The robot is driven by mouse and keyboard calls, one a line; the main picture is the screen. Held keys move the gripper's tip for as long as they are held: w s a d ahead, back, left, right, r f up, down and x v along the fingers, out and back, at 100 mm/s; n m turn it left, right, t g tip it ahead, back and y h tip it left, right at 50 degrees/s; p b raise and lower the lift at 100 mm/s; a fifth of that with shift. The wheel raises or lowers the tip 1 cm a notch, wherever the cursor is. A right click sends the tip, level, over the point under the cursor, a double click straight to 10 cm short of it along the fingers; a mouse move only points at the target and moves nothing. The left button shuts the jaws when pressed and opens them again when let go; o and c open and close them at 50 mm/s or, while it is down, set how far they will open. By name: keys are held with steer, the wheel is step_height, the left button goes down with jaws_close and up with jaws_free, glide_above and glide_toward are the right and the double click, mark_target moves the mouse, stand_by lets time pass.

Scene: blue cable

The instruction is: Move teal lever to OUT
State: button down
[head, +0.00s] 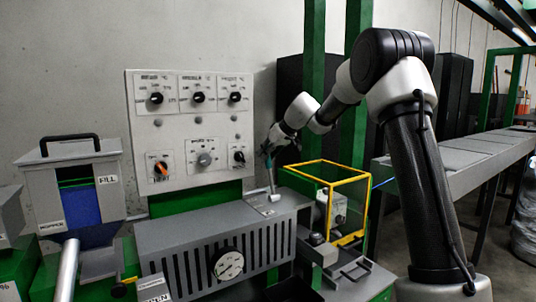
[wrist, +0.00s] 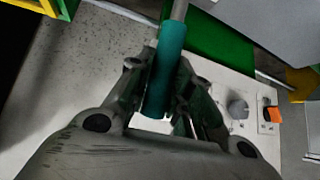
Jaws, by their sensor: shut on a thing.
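The teal lever (wrist: 168,62) shows in the wrist view as a teal grip on a metal rod, running up between the two fingers. My gripper (wrist: 163,88) is shut on this grip, with a finger on each side. In the head view, my gripper (head: 268,151) is at the top of the lever's pale rod (head: 272,180), which rises nearly upright from a grey plate (head: 280,203) on top of the machine. The fingers hide most of the teal grip there. I cannot read any IN or OUT marking by the lever.
A panel with several knobs (head: 190,130), one of them orange (head: 160,168), stands left of the gripper. A yellow-framed guard box (head: 352,180) stands close on the right. A grey hopper (head: 70,155) is at the far left, and a conveyor (head: 450,162) runs at the right.

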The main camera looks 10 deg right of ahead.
steer(key=shift+w, duration=0.4)
steer(key=c, duration=1.3)
jaws_free()
steer(key=shift+w+f, duration=0.1)
steer(key=shift+w, duration=0.05)
steer(key=shift+a, duration=0.1)
steer(key=v, duration=1.2)
steer(key=shift+w+a, duration=0.1)
